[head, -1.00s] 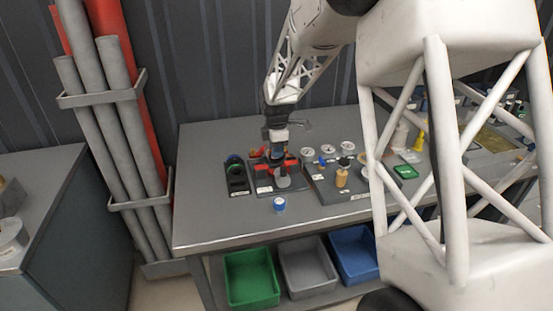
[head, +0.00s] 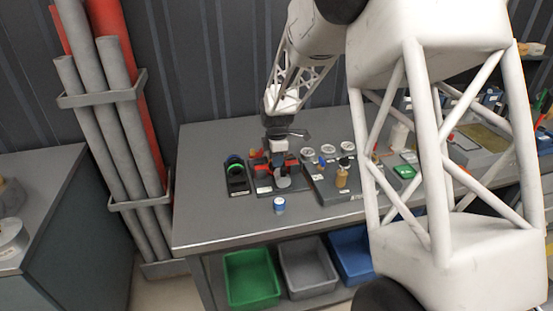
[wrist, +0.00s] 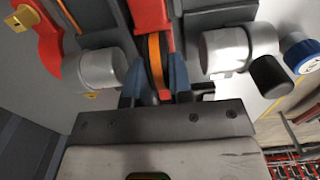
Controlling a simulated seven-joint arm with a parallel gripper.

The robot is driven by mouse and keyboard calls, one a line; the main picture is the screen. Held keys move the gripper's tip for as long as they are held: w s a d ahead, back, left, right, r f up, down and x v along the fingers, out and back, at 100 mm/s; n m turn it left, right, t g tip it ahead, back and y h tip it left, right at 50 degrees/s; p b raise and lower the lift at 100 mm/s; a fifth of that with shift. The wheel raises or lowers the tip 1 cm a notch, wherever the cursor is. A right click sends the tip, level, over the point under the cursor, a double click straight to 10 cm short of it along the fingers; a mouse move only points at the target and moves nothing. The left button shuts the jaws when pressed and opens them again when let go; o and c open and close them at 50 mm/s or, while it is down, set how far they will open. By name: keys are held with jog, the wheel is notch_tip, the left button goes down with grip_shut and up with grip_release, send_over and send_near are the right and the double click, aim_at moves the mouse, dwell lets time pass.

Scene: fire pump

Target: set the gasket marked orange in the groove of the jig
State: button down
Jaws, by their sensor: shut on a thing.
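My gripper (wrist: 154,85) is shut on a thin dark ring with an orange band, the gasket marked orange (wrist: 156,58), which stands on edge between the blue-grey fingers. A red part (wrist: 149,14) lies right against the far end of the gasket in the wrist view. In the head view my gripper (head: 281,166) is low over a dark plate with red parts (head: 263,189), which seems to be the jig. The gasket cannot be made out there. The groove is hidden, and I cannot tell whether the gasket touches it.
Grey cylinders (wrist: 100,70) (wrist: 226,48) flank the fingers closely. A black holder (head: 237,184) with green and blue rings stands left. A blue-and-white cylinder (head: 279,205) stands in front. A fitting board (head: 325,190) is at right. The table's front left (head: 220,225) is clear.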

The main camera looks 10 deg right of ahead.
jog(key=shift+f, duration=0.1)
jog(key=c, duration=1)
grip_release()
notch_tip(320, 180, up, 12)
jog(key=shift+r, duration=0.15)
